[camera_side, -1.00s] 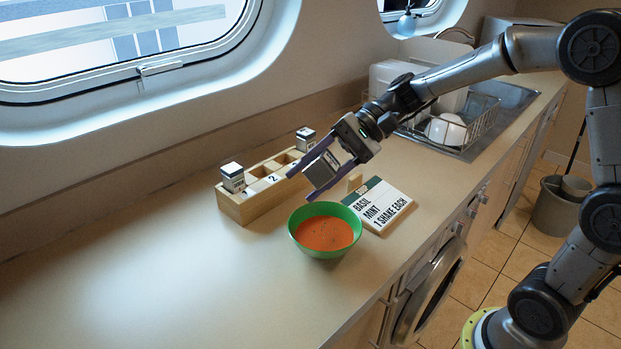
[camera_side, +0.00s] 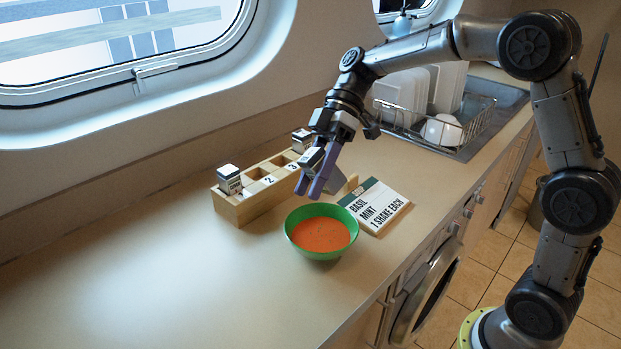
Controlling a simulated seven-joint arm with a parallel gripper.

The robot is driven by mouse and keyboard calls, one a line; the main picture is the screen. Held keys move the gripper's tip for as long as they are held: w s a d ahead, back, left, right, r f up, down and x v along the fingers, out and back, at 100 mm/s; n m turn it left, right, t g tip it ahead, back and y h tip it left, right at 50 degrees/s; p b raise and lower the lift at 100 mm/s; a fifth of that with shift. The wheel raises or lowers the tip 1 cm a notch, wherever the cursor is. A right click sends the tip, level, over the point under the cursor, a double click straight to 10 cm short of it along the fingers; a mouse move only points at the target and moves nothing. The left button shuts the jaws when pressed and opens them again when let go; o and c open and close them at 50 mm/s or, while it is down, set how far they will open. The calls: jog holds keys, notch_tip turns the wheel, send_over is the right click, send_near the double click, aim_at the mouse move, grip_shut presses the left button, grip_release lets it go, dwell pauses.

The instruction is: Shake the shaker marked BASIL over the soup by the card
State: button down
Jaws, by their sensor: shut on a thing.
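My gripper (camera_side: 310,190) points down, just behind the green bowl (camera_side: 296,246) of orange soup (camera_side: 321,235). It is shut on a shaker (camera_side: 311,157), mostly hidden by the fingers; I cannot read its marking. The card (camera_side: 374,206) reads BASIL, MINT, 1 SHAKE EACH and stands right behind the bowl. A wooden rack (camera_side: 240,211) with numbered slots is to the left. One shaker (camera_side: 229,180) stands in its near slot, its top lettering too small to read surely. Another shaker (camera_side: 302,140) stands at the rack's far end. Middle slots look empty.
A dish rack (camera_side: 470,125) with plates and a white bowl (camera_side: 442,131) stands by the sink at the back right. The counter left of and in front of the soup is clear. The wall with the porthole rises behind the wooden rack.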

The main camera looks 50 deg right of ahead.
jog(key=shift+w+d+f+n+y, duration=0.1)
jog(key=shift+d+f+n+y, duration=0.1)
jog(key=shift+n+y, duration=0.3)
jog(key=shift+w+d+f+n+y, duration=0.1)
jog(key=shift+f+n+y, duration=0.1)
jog(key=shift+n, duration=0.5)
jog(key=shift+d+f+n+y, duration=0.15)
jog(key=shift+f+n+y, duration=0.1)
jog(key=shift+n+y, duration=0.2)
jog(key=shift+w+d+f+n+t+y, duration=0.25)
jog(key=shift+w+f+n+t+y, duration=0.15)
jog(key=shift+t+y, duration=0.3)
jog(key=shift+f+n+t+y, duration=0.15)
jog(key=shift+n+t+y, duration=0.15)
jog(key=shift+n+y, duration=0.2)
